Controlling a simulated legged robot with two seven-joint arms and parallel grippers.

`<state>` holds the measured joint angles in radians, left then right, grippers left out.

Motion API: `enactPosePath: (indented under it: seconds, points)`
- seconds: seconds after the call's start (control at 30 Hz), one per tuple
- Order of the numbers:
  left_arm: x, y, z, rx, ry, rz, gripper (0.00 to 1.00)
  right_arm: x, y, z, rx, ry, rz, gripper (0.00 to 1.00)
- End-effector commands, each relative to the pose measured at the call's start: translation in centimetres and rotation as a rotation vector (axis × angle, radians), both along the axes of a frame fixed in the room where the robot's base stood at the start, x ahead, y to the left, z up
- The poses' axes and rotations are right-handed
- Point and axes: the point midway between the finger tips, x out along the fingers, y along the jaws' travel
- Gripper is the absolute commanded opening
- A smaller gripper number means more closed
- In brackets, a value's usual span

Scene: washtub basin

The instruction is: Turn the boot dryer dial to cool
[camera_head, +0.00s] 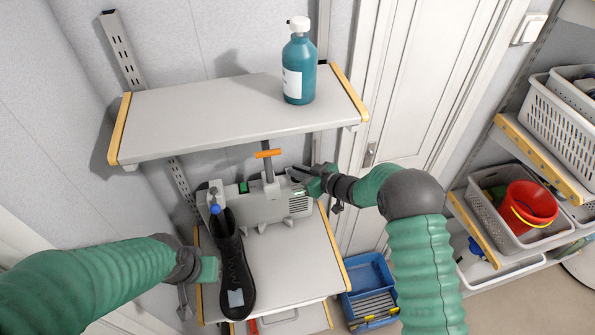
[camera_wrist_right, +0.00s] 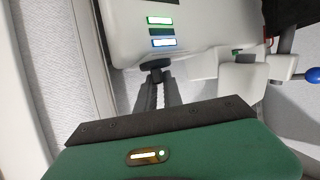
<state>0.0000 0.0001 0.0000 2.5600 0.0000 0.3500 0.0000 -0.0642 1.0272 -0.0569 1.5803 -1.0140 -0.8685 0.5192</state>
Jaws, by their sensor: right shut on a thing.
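The grey boot dryer (camera_head: 285,205) stands at the back of the lower shelf. An orange T-handle (camera_head: 268,153) rises from it. Its dark dial (camera_wrist_right: 157,65) shows in the right wrist view, below a green-lit bar (camera_wrist_right: 159,20) and a blue-lit bar (camera_wrist_right: 163,43). My right gripper (camera_head: 298,172) reaches the dryer's right end; its two dark fingers (camera_wrist_right: 158,78) are shut on the dial. A black boot (camera_head: 233,262) is in front of the dryer's left end. My left gripper (camera_head: 186,298) is beside the boot on its left; its jaws are not clear.
An upper shelf (camera_head: 220,108) with a teal bottle (camera_head: 299,70) hangs above the dryer. A blue crate (camera_head: 371,275) is on the floor at right. Baskets and a red bucket (camera_head: 528,206) fill the shelves at far right.

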Motion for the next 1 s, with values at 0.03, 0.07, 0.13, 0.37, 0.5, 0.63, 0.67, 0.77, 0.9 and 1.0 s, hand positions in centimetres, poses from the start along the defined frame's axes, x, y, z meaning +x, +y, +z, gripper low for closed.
enactPosePath:
  seconds: [0.03,0.07,0.13,0.37,0.5,0.63,0.67,0.77,0.9,1.0]
  points:
    - [0.0,0.0,0.14,0.0,0.0,0.0,0.0,0.06,-0.2,-0.16,-0.002,0.002,0.025,0.0]
    - [0.0,0.0,0.17,0.0,0.0,0.0,0.0,0.06,-0.16,-0.14,-0.003,0.001,0.045,0.0]
    - [0.0,0.0,0.23,0.0,0.0,0.0,0.0,0.06,-0.14,-0.17,-0.003,0.001,0.084,0.0]
    - [0.0,0.0,0.3,0.0,0.0,0.0,0.0,-0.06,-0.03,-0.28,-0.004,0.003,0.171,0.0]
    - [0.0,0.0,0.31,0.0,0.0,0.0,0.0,-0.08,-0.01,-0.3,-0.005,0.003,0.192,0.0]
    - [0.0,0.0,0.3,0.0,0.0,0.0,0.0,-0.08,-0.01,-0.29,-0.004,0.004,0.198,0.0]
    - [0.0,0.0,0.3,0.0,0.0,0.0,0.0,-0.08,-0.01,-0.29,-0.005,0.004,0.198,0.0]
    - [0.0,0.0,0.3,0.0,0.0,0.0,0.0,-0.09,0.01,-0.3,-0.005,0.004,0.198,0.0]
    - [0.0,0.0,0.3,0.0,0.0,0.0,0.0,-0.1,0.01,-0.32,-0.005,0.004,0.198,0.0]
    - [0.0,0.0,0.3,0.0,0.0,0.0,0.0,-0.1,0.03,-0.28,-0.004,0.003,0.198,0.24]
